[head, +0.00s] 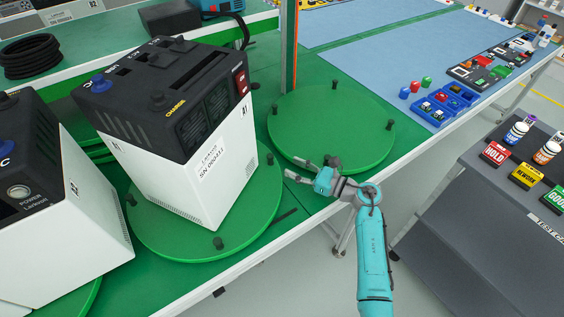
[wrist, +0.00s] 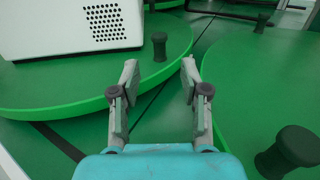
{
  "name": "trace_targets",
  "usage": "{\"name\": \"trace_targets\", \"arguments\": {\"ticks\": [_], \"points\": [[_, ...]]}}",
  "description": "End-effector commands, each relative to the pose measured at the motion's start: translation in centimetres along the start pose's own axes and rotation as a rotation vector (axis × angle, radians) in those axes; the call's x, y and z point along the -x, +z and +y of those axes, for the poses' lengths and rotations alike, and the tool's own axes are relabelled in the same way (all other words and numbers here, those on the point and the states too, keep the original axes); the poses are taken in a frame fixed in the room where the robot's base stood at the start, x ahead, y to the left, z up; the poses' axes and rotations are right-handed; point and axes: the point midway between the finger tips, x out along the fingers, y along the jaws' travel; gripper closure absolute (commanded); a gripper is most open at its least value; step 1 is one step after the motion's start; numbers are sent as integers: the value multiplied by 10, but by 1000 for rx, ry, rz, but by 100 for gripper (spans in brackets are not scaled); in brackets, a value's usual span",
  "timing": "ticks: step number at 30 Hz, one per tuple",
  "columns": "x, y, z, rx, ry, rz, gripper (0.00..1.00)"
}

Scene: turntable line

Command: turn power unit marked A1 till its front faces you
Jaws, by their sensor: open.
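The power unit (head: 170,165), a white box with a black top, stands on a green turntable (head: 255,225) in the head view. A small tag by its red switch seems to read A1. One white side with a serial label and vent holes faces right, toward my gripper. Black pegs stand around the turntable rim. My gripper (head: 308,168) is open and empty, right of this turntable and beside the empty one. In the wrist view my gripper (wrist: 159,68) points at the gap between two green discs, with the unit's vented lower corner (wrist: 80,28) and a peg (wrist: 159,46) ahead.
An empty green turntable (head: 330,125) with pegs lies right of the unit. A second power unit (head: 75,205) stands close at left. An orange-edged post (head: 290,45) rises behind. At right are a blue mat (head: 390,50) and a grey stand (head: 470,215) with coloured signs.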

Motion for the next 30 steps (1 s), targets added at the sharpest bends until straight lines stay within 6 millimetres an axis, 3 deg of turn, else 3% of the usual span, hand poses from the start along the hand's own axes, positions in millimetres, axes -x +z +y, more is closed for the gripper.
{"name": "trace_targets", "arguments": {"ticks": [3, 8, 25, 30], "points": [[16, 0, -1, 0, -2, 0, 55], [26, 0, 0, 1, 1, 0, 55], [28, 0, 0, 0, 1, 0, 55], [31, -3, 11, -47, -11, -24, 55]]}}
